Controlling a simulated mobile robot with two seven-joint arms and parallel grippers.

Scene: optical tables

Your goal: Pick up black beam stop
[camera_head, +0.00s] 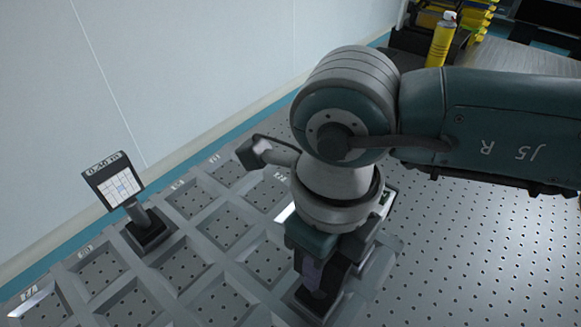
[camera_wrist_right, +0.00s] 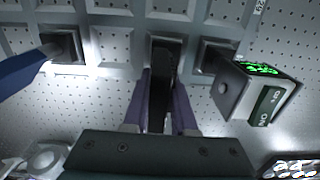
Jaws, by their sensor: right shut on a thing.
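My right gripper (camera_head: 312,280) points down over the grey grid rack at the bottom centre of the head view. In the right wrist view its two purple-grey fingers (camera_wrist_right: 161,112) are shut on a dark upright thing, the black beam stop (camera_wrist_right: 162,66). The beam stop stands at a compartment of the rack, and I cannot tell whether its base is lifted. In the head view the gripper and arm hide most of it. My left gripper is not in view.
The grid rack (camera_head: 190,262) holds a card-topped post (camera_head: 118,182) at the left. A box with green markings (camera_wrist_right: 262,92) stands close beside the gripper. A blue item (camera_wrist_right: 22,75) is on the other side. Perforated table (camera_head: 470,260) is clear at right.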

